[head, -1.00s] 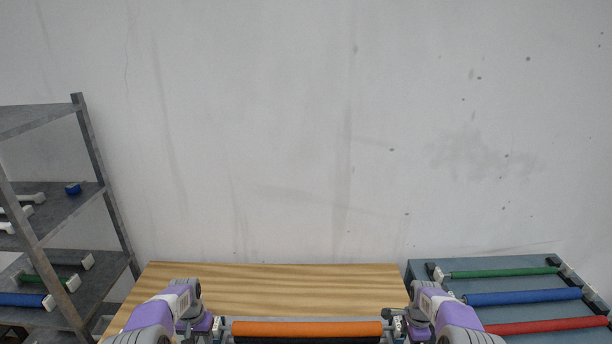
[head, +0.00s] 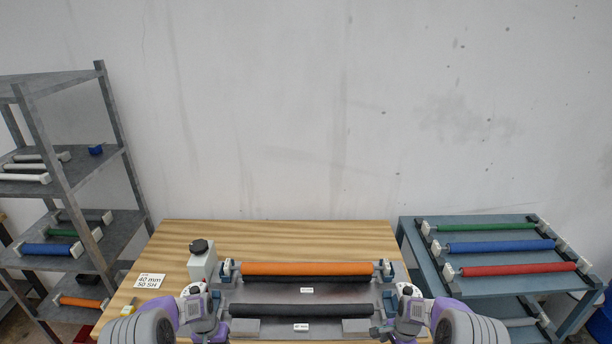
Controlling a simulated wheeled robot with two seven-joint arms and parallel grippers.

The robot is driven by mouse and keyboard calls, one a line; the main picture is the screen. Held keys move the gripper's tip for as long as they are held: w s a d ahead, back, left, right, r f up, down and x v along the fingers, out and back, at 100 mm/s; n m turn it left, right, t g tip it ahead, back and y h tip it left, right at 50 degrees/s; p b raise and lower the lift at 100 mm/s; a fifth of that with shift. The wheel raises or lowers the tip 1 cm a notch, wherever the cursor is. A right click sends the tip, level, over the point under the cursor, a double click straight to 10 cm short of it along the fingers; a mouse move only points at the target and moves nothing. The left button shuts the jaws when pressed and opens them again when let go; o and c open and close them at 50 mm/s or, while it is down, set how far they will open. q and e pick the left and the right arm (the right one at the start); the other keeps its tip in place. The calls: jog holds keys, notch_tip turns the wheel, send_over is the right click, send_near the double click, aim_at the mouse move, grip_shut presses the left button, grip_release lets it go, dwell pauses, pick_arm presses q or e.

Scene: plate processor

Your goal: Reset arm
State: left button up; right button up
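My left gripper (head: 217,318) is at the left side of the grey machine, close to the left end of the black roller (head: 300,311). My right gripper (head: 390,320) is at the machine's right side, close to that roller's right end. The finger tips are small and partly hidden by the wrists, so I cannot tell whether either is open. An orange roller (head: 318,269) lies across the back of the machine (head: 306,290), held between blue and grey end supports. Both arms reach in from the bottom corners.
The machine stands on a wooden table (head: 290,235), with a white box with a black knob (head: 202,260) and a label card (head: 148,281). A blue-grey cart (head: 420,262) with green, blue and red rollers stands right. A shelf (head: 85,165) with rollers stands left.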

pick_arm(q)
jog(key=s+d+f+n+h+b, duration=0.1)
jog(key=s+d+f+h+b, duration=0.1)
jog(key=s+d+f+b, duration=0.85)
pick_arm(e)
jog(key=s+a+f+n+y+p, duration=0.1)
jog(key=s+a+f+n+p, duration=0.1)
jog(key=s+a+f+n, duration=0.4)
jog(key=s+a+f+n+y+p, duration=0.1)
jog(key=s+a+f+p, duration=0.1)
jog(key=s+a+f, duration=0.55)
pick_arm(q)
jog(key=s+d+f+b, duration=0.2)
jog(key=s+d+f, duration=0.1)
jog(key=s, duration=0.5)
jog(key=s+d+f+n+h+b, duration=0.1)
jog(key=s+d+f+b, duration=0.1)
jog(key=s, duration=0.7)
notch_tip(320, 180, down, 2)
jog(key=shift+d+f+t, duration=0.1)
jog(key=shift+d+t, duration=0.2)
jog(key=shift+d, duration=0.15)
pick_arm(e)
jog(key=s+a+f+n, duration=0.1)
jog(key=s+n, duration=0.1)
jog(key=s, duration=0.5)
jog(key=s+a+f+n+y, duration=0.1)
jog(key=s+a+f+n, duration=0.1)
jog(key=s, duration=0.5)
jog(key=shift+n, duration=0.4)
